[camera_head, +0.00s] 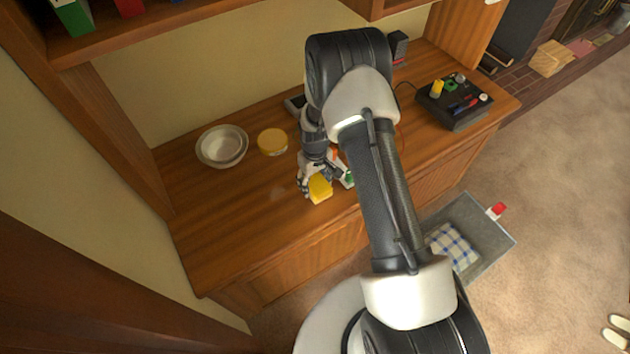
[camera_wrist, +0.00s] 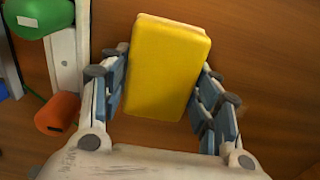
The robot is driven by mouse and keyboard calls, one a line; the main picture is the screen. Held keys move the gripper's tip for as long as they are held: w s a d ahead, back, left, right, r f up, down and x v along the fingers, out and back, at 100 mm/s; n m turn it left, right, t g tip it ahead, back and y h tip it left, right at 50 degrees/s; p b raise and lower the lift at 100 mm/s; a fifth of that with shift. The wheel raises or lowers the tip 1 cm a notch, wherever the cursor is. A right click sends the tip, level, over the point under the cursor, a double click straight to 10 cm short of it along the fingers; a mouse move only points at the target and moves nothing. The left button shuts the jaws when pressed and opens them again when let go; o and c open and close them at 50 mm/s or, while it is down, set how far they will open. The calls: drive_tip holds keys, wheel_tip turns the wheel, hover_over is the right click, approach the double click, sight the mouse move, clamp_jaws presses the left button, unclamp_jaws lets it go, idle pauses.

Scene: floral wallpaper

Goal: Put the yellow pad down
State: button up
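The yellow pad (camera_wrist: 164,72) is a thick yellow block between the fingers of my gripper (camera_wrist: 164,75). The fingertips close in on its two sides, and its near end sits inside the finger gap, slightly tilted in the wrist view. In the head view the pad (camera_head: 320,188) shows at the end of my gripper (camera_head: 316,180), over the front part of the wooden counter (camera_head: 225,225). I cannot tell whether its underside touches the counter.
Nested pale bowls (camera_head: 222,146) and a round yellow-topped container (camera_head: 272,141) stand behind on the left. A black box (camera_head: 454,101) with small objects stands right. The counter's front left is clear.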

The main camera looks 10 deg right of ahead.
drive_tip(key=o, duration=0.5)
drive_tip(key=shift+c, duration=0.2)
drive_tip(key=shift+r, duration=0.1)
wheel_tip(320, 180, up, 12)
drive_tip(key=p, duration=0.4)
wheel_tip(320, 180, up, 13)
drive_tip(key=t, duration=0.1)
hover_over(315, 181)
drive_tip(key=s, duration=0.2)
drive_tip(key=s+r+m+t, duration=0.1)
drive_tip(key=s+r, duration=0.3)
drive_tip(key=r, duration=0.2)
drive_tip(key=s+r+m, duration=0.1)
drive_tip(key=s+r, duration=0.2)
drive_tip(key=r, duration=0.3)
drive_tip(key=s+r+t, duration=0.1)
drive_tip(key=s+r, duration=0.2)
drive_tip(key=s, duration=0.6)
drive_tip(key=s+r+m+t, duration=0.1)
drive_tip(key=s+r, duration=0.3)
drive_tip(key=s, duration=0.6)
drive_tip(key=shift+d+r+m+t, duration=0.15)
drive_tip(key=shift+r+m+t, duration=0.1)
drive_tip(key=shift+m+t, duration=0.05)
